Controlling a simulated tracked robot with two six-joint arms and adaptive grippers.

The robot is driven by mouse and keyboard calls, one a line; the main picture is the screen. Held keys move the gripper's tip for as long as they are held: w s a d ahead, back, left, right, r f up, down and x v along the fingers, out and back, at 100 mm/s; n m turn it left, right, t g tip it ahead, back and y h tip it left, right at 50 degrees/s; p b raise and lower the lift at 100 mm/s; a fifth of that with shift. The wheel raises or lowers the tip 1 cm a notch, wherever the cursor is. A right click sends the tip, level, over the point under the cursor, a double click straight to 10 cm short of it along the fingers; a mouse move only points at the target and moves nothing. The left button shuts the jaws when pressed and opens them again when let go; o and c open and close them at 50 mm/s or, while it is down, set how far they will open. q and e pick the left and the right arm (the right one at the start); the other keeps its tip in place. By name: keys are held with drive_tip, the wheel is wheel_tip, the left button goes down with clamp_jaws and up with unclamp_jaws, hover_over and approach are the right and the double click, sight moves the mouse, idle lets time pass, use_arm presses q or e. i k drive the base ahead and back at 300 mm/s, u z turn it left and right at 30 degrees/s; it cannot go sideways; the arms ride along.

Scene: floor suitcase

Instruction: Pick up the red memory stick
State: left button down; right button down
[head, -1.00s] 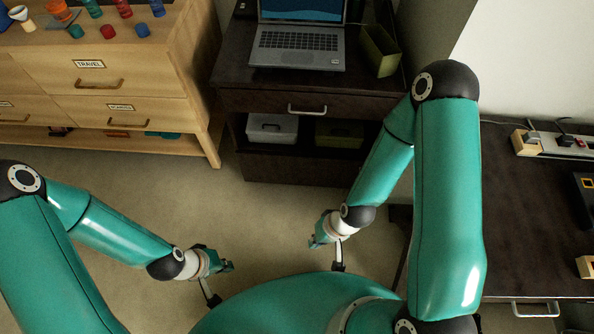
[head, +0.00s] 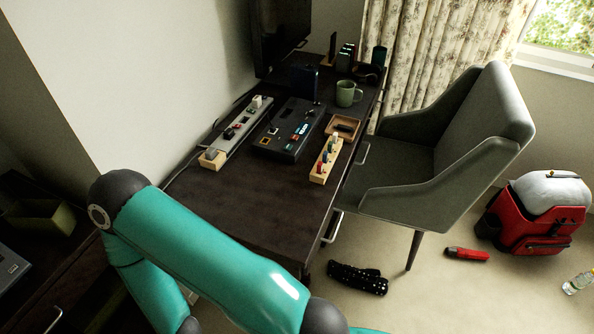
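A light wooden block (head: 318,178) stands near the right edge of the dark desk and holds several small coloured sticks upright. A small red stick (head: 320,168) shows at its near end. It is too small to tell for sure that it is the memory stick. My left gripper is not in view either.
On the desk (head: 240,210) are a power strip (head: 235,130), a black device (head: 290,128), a green mug (head: 347,94) and a wooden tray (head: 343,127). The near desktop is clear. A grey chair (head: 450,150) stands close on the right. A red-and-white bag (head: 540,215) is on the floor.

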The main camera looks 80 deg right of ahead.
sight(321, 165)
drive_tip(key=u, duration=0.25)
drive_tip(key=i, duration=0.2)
drive_tip(key=z, duration=3)
drive_tip(key=k, duration=0.55)
drive_tip(key=z, duration=0.2)
drive_tip(key=i, duration=0.55)
drive_tip(key=u, duration=0.2)
drive_tip(key=k, duration=0.5)
drive_tip(key=z, duration=0.2)
drive_tip(key=i, duration=0.25)
drive_tip(key=u, duration=0.05)
